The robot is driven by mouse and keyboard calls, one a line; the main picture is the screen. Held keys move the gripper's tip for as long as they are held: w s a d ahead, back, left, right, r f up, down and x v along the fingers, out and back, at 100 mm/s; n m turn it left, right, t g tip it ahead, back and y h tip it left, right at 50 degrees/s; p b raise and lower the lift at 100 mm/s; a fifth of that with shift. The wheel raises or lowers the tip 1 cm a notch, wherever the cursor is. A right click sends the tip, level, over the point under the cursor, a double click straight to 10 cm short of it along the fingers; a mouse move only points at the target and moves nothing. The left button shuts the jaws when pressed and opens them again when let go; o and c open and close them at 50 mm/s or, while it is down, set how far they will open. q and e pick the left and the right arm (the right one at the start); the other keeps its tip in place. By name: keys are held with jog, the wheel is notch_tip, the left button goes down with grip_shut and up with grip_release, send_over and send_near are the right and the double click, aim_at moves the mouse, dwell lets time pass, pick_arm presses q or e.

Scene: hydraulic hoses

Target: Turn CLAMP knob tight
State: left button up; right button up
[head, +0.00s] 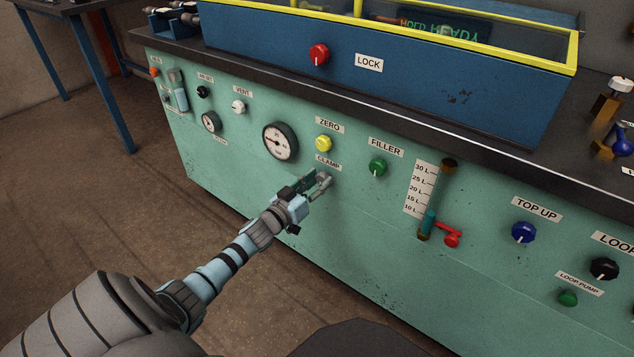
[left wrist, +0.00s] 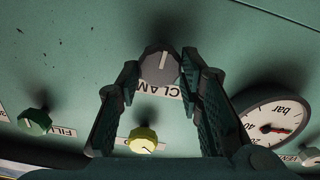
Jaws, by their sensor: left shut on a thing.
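The CLAMP knob (left wrist: 160,66) is a grey knob with a white pointer line, on the green panel in the left wrist view. The pointer line stands nearly upright in that view. Its CLAMP label (head: 328,162) shows in the head view, just above my left gripper (head: 320,183), which hides the knob there. The label (left wrist: 158,90) is partly covered by the fingers in the left wrist view. My left gripper (left wrist: 160,76) is shut on the knob, with a fingertip on each side. My right gripper is not in view.
The yellow ZERO knob (head: 323,143) sits just above the CLAMP label. A pressure gauge (head: 280,141) is to the left and the green FILLER knob (head: 377,167) to the right. A red valve handle (head: 449,235) sticks out further right. The panel below the gripper is clear.

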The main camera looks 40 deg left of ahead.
pick_arm(q)
jog(key=m, duration=0.2)
jog(key=shift+m, duration=0.3)
jog(key=m+p, duration=0.1)
jog(key=m, duration=0.2)
jog(key=shift+d+m, duration=0.1)
jog(key=shift+m, duration=0.2)
jog(key=m, duration=0.2)
jog(key=shift+f+m, duration=0.1)
jog(key=shift+m, duration=1.2)
jog(key=m, duration=0.3)
jog(key=shift+d+f+b, duration=0.1)
jog(key=shift+b, duration=0.25)
jog(key=shift+m, duration=1.2)
jog(key=shift+m+b, duration=0.35)
jog(key=shift+m, duration=0.25)
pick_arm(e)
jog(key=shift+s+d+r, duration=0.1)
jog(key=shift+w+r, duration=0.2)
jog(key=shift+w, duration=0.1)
